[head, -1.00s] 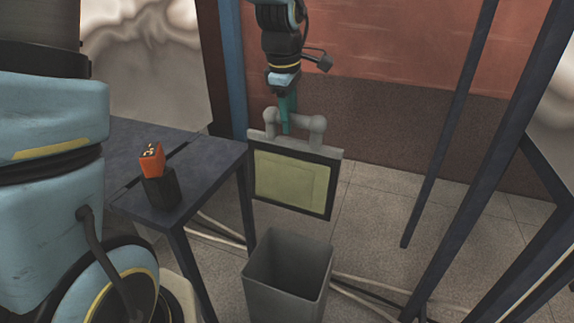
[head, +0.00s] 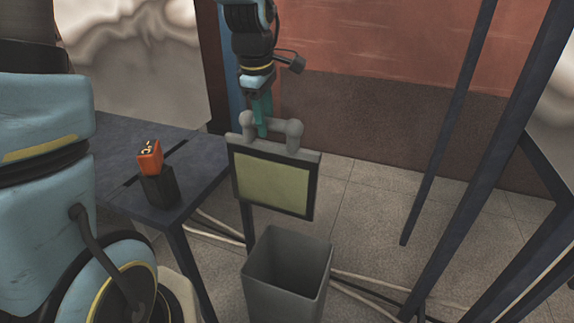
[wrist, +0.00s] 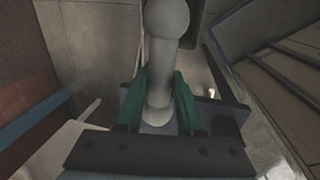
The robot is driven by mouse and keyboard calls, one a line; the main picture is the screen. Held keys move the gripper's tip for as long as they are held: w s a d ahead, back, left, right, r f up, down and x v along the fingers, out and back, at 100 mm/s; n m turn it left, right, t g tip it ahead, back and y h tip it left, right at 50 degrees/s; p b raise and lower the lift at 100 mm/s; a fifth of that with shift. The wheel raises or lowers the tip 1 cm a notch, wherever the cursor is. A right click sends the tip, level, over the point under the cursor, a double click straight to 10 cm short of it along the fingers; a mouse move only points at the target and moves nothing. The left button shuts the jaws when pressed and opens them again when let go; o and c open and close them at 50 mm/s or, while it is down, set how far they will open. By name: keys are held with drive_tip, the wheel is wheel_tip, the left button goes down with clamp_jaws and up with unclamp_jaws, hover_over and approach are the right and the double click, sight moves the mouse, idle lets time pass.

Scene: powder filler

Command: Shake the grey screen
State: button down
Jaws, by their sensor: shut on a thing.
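The grey screen (head: 272,183) is a flat panel with a grey top bar, a dark frame and a yellow-green mesh. It hangs upright in the air by its grey handle (head: 283,128). My gripper (head: 262,118) has green fingers, shut on the handle near its left end. In the wrist view the handle's grey bar (wrist: 161,60) runs between the two green fingers of my gripper (wrist: 158,100). The screen is above and behind the grey open bin (head: 287,290) in the head view.
A dark table (head: 110,160) stands at the left with an orange container (head: 149,158) on a black block (head: 159,187). Dark frame posts (head: 450,125) rise at the right. Pale pipes (head: 215,232) run along the floor. A red-brown wall is behind.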

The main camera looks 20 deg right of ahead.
drive_tip(key=d, duration=0.2)
drive_tip(key=d+r, duration=0.1)
drive_tip(key=shift+s, duration=0.3)
drive_tip(key=a, duration=0.4)
drive_tip(key=shift+w+f, duration=0.2)
drive_tip(key=shift+w, duration=0.1)
drive_tip(key=shift+d, duration=2.75)
